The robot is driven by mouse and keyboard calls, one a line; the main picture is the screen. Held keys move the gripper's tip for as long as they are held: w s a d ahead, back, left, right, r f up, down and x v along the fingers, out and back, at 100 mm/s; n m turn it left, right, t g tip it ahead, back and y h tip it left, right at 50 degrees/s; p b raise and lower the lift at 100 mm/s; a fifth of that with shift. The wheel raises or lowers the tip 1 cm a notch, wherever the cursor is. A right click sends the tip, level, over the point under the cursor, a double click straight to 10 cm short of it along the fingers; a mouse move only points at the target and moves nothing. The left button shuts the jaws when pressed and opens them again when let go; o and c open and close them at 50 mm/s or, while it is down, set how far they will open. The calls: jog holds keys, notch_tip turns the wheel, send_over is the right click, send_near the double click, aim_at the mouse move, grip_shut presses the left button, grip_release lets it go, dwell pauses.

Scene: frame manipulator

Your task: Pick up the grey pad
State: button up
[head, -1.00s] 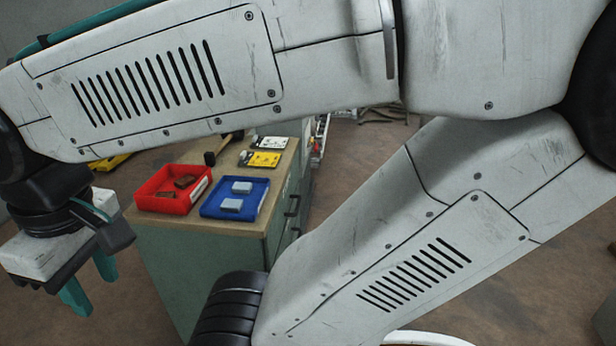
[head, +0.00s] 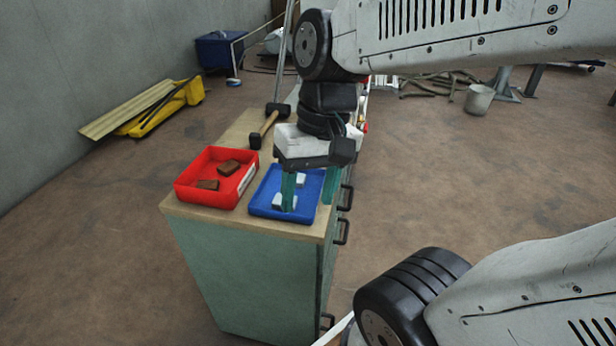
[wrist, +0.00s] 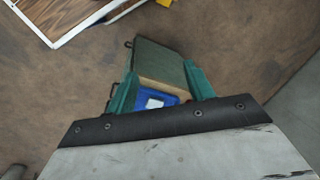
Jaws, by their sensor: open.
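Two light grey pads lie in the blue tray (head: 262,206). The nearer grey pad (head: 278,202) is partly covered by a finger; the farther pad (head: 301,181) shows between the fingers. My gripper (head: 308,205) points down with its teal fingers apart and empty. In the head view it overlaps the tray; its height above the tray is hard to tell. In the wrist view, one pale pad (wrist: 155,103) in the blue tray (wrist: 142,98) shows between the open fingers (wrist: 160,70), beyond them and not touching.
A red tray (head: 190,198) with brown blocks stands left of the blue tray on the wooden-topped green cabinet (head: 245,270). A hammer (head: 268,124) lies behind them. Cabinet handles (head: 342,232) stick out at right. Floor to the right is open.

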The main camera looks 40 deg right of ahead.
jog(key=w+d+f+m+y, duration=0.1)
jog(key=w+f+m+y, duration=0.35)
jog(key=w+m, duration=0.25)
jog(key=m+t+y, duration=0.2)
jog(key=m+t, duration=0.8)
jog(key=m, duration=0.8)
send_near(303, 178)
jog(key=shift+w+a+f, duration=0.15)
jog(key=shift+w+a, duration=0.15)
jog(key=shift+a, duration=0.3)
jog(key=shift+w+f+m+t, duration=0.2)
jog(key=shift+w+m+t, duration=0.05)
jog(key=shift+m+t, duration=0.05)
jog(key=x, duration=0.7)
jog(key=shift+f, duration=0.2)
jog(key=shift+c, duration=0.3)
jog(key=c, duration=0.7)
